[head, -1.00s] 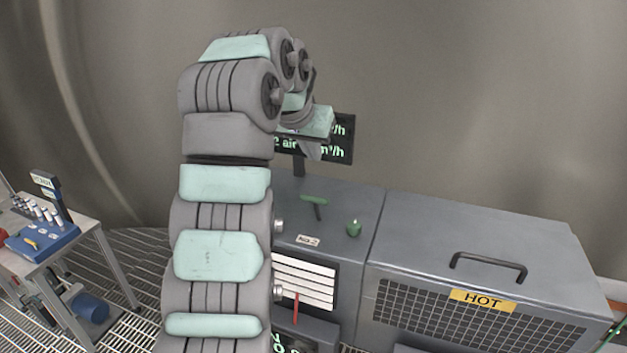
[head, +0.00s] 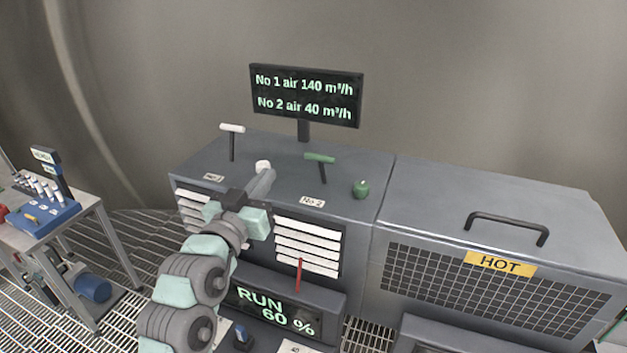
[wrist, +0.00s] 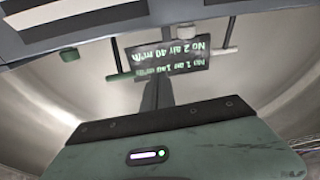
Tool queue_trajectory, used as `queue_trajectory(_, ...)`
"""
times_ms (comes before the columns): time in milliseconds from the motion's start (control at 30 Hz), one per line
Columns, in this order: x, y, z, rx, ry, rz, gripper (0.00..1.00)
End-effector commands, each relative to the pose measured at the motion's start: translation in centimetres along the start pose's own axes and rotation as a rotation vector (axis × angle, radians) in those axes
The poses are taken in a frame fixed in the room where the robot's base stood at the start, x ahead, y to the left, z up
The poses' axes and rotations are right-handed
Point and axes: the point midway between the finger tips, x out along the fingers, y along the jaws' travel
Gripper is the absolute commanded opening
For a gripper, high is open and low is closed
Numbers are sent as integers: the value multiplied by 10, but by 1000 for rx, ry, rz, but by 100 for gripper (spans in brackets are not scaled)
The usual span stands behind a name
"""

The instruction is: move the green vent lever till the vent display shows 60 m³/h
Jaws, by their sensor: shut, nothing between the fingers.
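The green vent lever (head: 321,167), a green T-bar on a dark stem, stands on top of the grey cabinet behind the "No 2" label. It also shows in the wrist view (wrist: 122,76). The vent display (head: 304,96) reads "No 1 air 140 m³/h" and "No 2 air 40 m³/h"; it shows upside down in the wrist view (wrist: 170,61). My gripper (head: 270,174) is shut and empty. It is over the cabinet's front part, left of the green lever and apart from it in the picture.
A white-topped lever (head: 232,141) stands behind the "No 1" label. A white knob (head: 263,166) is beside my fingertips in the picture; a green knob (head: 361,188) is right of the green lever. A lidded box marked HOT (head: 575,215) adjoins on the right.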

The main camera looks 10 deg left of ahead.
Motion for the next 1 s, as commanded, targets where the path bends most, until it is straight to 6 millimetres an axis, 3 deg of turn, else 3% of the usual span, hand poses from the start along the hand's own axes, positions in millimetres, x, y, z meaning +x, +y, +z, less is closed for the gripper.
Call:
queue_trajectory(33,-16,9,15,11,30,3,0)
queue_trajectory(200,-58,44,27,41,132,32,0)
queue_trajectory(333,-78,65,30,53,175,54,0)
queue_trajectory(467,-84,74,30,56,194,63,0)
queue_trajectory(667,-63,77,22,58,194,66,0)
queue_trajectory(1000,8,82,9,55,191,67,0)
